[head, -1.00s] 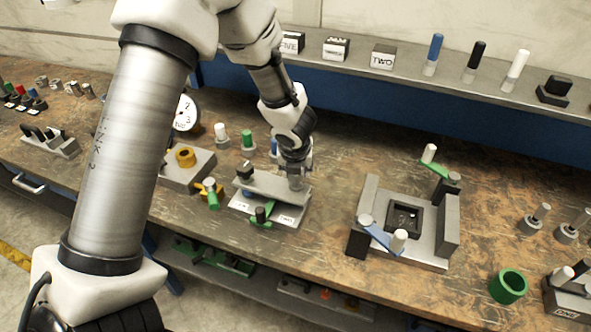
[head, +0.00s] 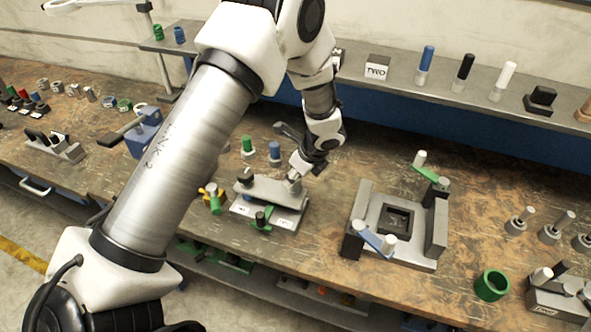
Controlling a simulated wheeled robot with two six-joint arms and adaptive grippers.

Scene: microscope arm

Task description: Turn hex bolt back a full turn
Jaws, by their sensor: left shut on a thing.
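The grey fixture (head: 268,190) stands near the front edge of the bench, with a flat top plate, labels and a green-handled clamp on its front. My left gripper (head: 295,176) is at the right end of the top plate, shut on the small grey hex bolt (head: 293,182). The gripper comes down tilted, with its wrist up and to the right. The fingers and most of the bolt head are small and partly hidden, so the bolt's turn angle cannot be read. My right gripper is not in view.
Green and blue pegs (head: 274,152) stand just behind the fixture. A larger grey fixture with a square pocket (head: 424,222) stands to the right, with bench space between. A green ring (head: 492,285) lies at the front right. A raised shelf (head: 470,95) runs along the back.

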